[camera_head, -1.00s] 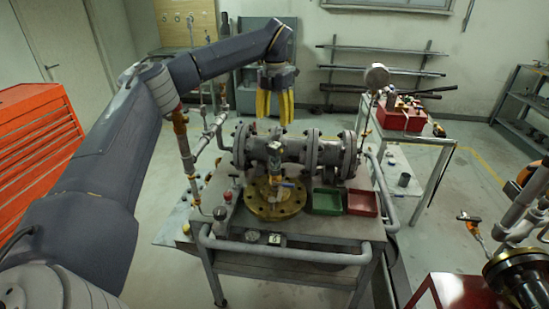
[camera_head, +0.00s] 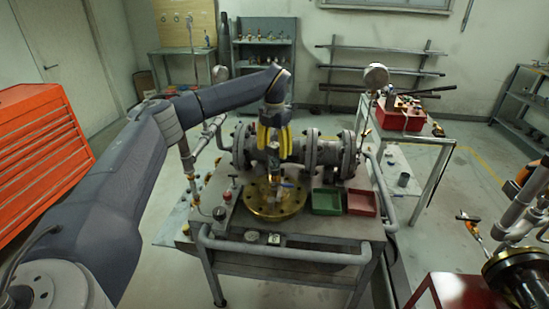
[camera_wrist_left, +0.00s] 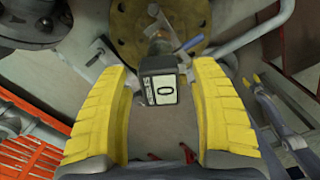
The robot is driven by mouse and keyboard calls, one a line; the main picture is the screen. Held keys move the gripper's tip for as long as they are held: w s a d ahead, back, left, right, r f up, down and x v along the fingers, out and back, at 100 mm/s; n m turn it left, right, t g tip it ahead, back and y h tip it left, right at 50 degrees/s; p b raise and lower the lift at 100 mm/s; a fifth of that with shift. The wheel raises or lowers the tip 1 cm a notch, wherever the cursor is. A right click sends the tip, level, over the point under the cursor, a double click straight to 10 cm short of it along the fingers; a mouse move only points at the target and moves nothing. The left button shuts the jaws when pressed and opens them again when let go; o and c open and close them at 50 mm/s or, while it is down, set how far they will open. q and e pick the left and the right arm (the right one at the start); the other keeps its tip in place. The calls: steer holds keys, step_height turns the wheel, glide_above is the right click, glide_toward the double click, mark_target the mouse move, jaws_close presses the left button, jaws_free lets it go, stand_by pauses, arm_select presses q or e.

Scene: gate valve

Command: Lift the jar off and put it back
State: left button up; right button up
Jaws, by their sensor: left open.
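No thing is clearly recognisable as a jar. A small dark device with a white display reading 0 (camera_wrist_left: 163,88) stands above the round brass flange (camera_head: 262,207); the flange also shows in the left wrist view (camera_wrist_left: 125,22). My left gripper (camera_head: 274,150) has yellow fingers and points down over the flange. It is open, with one finger on each side of the device in the left wrist view; contact is not visible. The fingers partly hide the device in the head view. My right gripper is not in view.
Grey flanged pipework (camera_head: 325,150) runs just behind the flange. A green tray (camera_head: 327,202) and a red tray (camera_head: 361,203) sit to its right. A blue-handled lever (camera_wrist_left: 245,40) lies near the device. A grey rail (camera_head: 285,255) borders the bench front.

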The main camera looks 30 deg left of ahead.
arm_select(q)
steer(key=shift+f, duration=1.45)
jaws_close()
